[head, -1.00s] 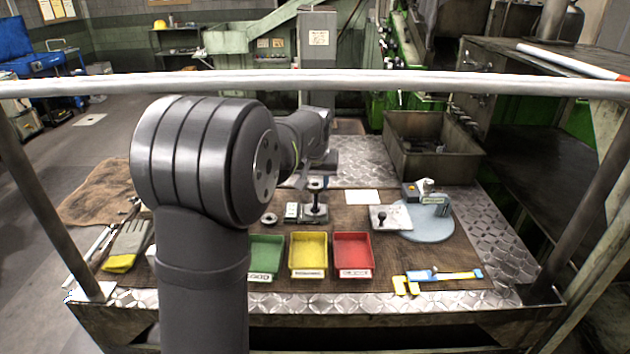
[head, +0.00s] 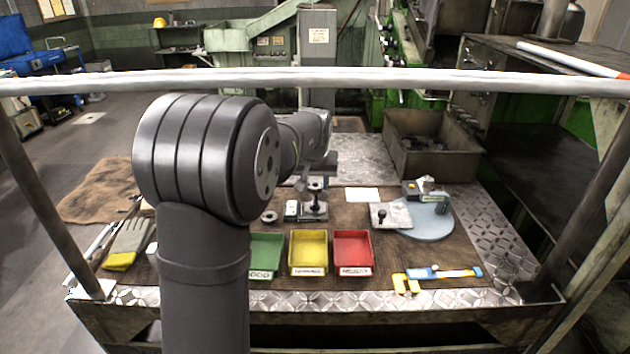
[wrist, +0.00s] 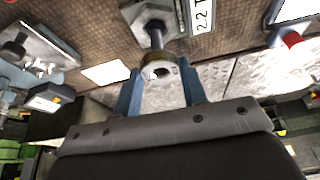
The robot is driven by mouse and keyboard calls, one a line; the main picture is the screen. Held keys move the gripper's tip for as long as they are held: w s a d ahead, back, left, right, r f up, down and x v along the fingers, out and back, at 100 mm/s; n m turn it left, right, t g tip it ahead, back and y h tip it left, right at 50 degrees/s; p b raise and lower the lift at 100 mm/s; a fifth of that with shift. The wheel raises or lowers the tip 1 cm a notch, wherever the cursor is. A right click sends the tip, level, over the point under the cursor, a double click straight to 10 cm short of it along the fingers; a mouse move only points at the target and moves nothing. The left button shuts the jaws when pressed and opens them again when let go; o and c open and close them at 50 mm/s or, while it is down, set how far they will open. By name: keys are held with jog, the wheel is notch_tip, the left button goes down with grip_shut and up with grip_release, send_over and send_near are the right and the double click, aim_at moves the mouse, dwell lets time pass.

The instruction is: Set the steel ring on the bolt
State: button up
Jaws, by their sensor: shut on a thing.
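The steel ring (wrist: 149,60) is between the blue fingers of my gripper (wrist: 161,82) in the wrist view, which are shut on it. My arm partly hides the gripper there.
A second round part (head: 269,217) lies left of the plate. Green (head: 265,274), yellow (head: 308,272) and red (head: 353,270) trays stand in front. A round grey stand (head: 428,228) is to the right, and a metal bin (head: 430,160) is behind it.

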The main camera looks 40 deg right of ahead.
dwell(0.3)
jog(key=o, duration=1.1)
jog(key=shift+f, duration=0.1)
jog(key=shift+o, duration=0.2)
jog(key=shift+r, duration=3.05)
jog(key=shift+f, duration=0.15)
notch_tip(320, 180, down, 6)
jog(key=shift+r, duration=0.25)
